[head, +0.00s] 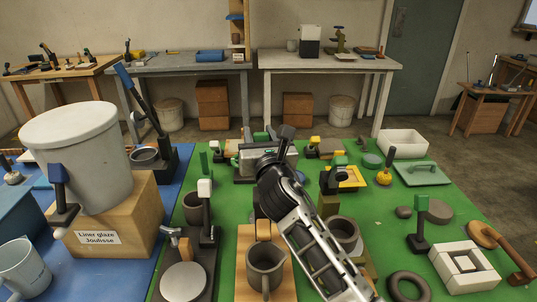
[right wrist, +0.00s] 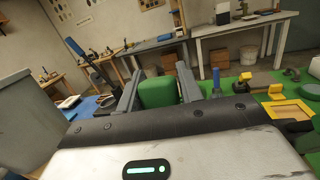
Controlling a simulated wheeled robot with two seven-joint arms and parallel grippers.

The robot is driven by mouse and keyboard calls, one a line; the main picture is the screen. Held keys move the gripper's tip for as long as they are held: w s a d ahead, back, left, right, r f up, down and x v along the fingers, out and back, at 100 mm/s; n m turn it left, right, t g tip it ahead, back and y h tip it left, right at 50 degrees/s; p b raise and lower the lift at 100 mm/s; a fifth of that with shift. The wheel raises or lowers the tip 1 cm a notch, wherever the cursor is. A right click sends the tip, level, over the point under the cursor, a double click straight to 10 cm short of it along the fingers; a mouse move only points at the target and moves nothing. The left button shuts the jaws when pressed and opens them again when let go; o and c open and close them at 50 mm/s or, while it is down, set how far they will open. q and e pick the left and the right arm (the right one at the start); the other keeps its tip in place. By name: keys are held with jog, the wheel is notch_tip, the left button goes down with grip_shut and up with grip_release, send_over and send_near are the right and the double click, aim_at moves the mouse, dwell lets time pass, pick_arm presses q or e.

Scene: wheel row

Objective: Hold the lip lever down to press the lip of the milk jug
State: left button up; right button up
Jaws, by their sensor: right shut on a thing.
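The grey milk jug (head: 265,268) stands on a wooden board (head: 242,276) at the front middle of the head view, its handle towards me. A small orange-brown piece (head: 263,230) is at its far rim; I cannot tell whether they touch. My right gripper (head: 281,137) is beyond the jug, its arm coming in from the lower right. In the right wrist view, its fingers are either side of a green block (right wrist: 157,94), which looks like the lip lever's handle. It is shut on this block. My forearm hides the lever's lower part. My left gripper is not in view.
A white-topped lever (head: 205,190) stands left of the jug, and a grey cup (head: 343,232) is to its right. A green-topped lever (head: 420,212) and a white block frame (head: 463,266) are further right.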

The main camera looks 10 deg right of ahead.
jog(key=shift+w+d+f+g, duration=0.2)
jog(key=shift+w+f+g, duration=0.1)
jog(key=shift+w+g, duration=0.3)
jog(key=o, duration=0.7)
jog(key=shift+w+f, duration=0.25)
jog(key=shift+f, duration=0.05)
jog(key=o, duration=0.4)
jog(key=shift+a, duration=0.1)
jog(key=shift+o, duration=0.2)
jog(key=shift+s, duration=0.2)
jog(key=shift+s+d+r, duration=0.15)
jog(key=shift+s, duration=1.55)
jog(key=shift+s+d+r, duration=0.1)
jog(key=shift+s+d, duration=0.05)
jog(key=shift+s, duration=1.5)
jog(key=shift+f, duration=0.1)
